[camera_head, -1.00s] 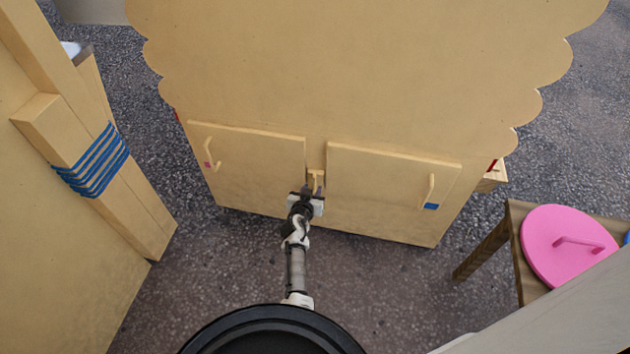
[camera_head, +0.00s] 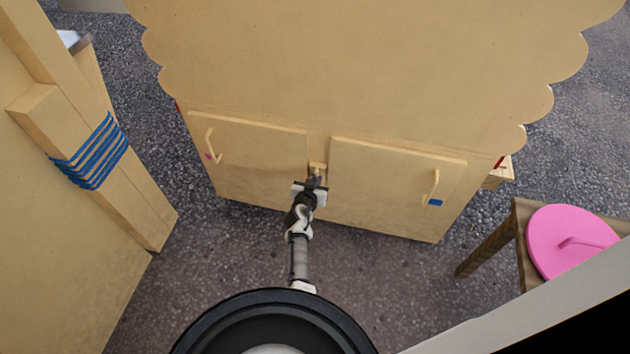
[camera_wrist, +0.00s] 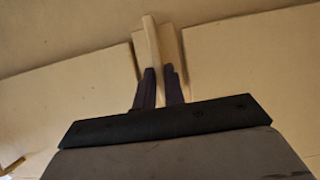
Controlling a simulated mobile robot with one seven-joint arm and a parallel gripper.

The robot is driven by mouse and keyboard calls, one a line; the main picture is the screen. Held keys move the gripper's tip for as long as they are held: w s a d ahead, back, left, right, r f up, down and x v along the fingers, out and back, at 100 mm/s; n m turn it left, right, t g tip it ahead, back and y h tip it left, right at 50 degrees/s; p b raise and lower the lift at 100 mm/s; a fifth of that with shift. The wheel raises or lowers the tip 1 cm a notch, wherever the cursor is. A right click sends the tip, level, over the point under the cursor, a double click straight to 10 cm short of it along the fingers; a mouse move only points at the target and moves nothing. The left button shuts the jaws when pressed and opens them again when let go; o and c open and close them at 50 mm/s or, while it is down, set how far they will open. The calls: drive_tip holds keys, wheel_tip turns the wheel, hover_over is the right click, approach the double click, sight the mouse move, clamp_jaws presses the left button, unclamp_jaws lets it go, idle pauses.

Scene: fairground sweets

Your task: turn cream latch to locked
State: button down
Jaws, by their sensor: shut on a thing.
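The cream latch (camera_head: 318,167) sits on the strip between the two cupboard doors, near their top edge. In the wrist view the latch (camera_wrist: 153,42) is a narrow cream bar, standing nearly upright and slightly tilted, in front of a cream block. My gripper (camera_head: 313,181) is at the latch in the head view. In the wrist view its two dark fingers (camera_wrist: 160,78) are closed around the lower part of the bar, one on each side. I see no lock marking on the latch.
The left door (camera_head: 250,152) has a cream handle and a pink mark. The right door (camera_head: 385,190) has a cream handle and a blue mark. A post wrapped in blue cord (camera_head: 95,155) stands left. A pink round lid (camera_head: 570,243) lies on a wooden stool at right.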

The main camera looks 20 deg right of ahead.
idle(0.3)
drive_tip(key=shift+s+d+f+m+t+y+p, duration=0.2)
drive_tip(key=shift+d+f+m+t+y+p, duration=0.6)
drive_tip(key=shift+m, duration=1.45)
drive_tip(key=shift+s+a+r+m+t+y, duration=0.15)
drive_tip(key=shift+m+t+y, duration=0.25)
drive_tip(key=shift+m+t, duration=1.4)
drive_tip(key=shift+s+d+f+m+t+y+p, duration=0.2)
drive_tip(key=shift+d+f+m+t+y+p, duration=0.3)
drive_tip(key=shift+m, duration=2.15)
drive_tip(key=shift+a+r, duration=0.2)
drive_tip(key=shift+r, duration=0.05)
drive_tip(key=c, duration=1.5)
unclamp_jaws()
drive_tip(key=shift+f, duration=0.1)
drive_tip(key=shift+a, duration=0.1)
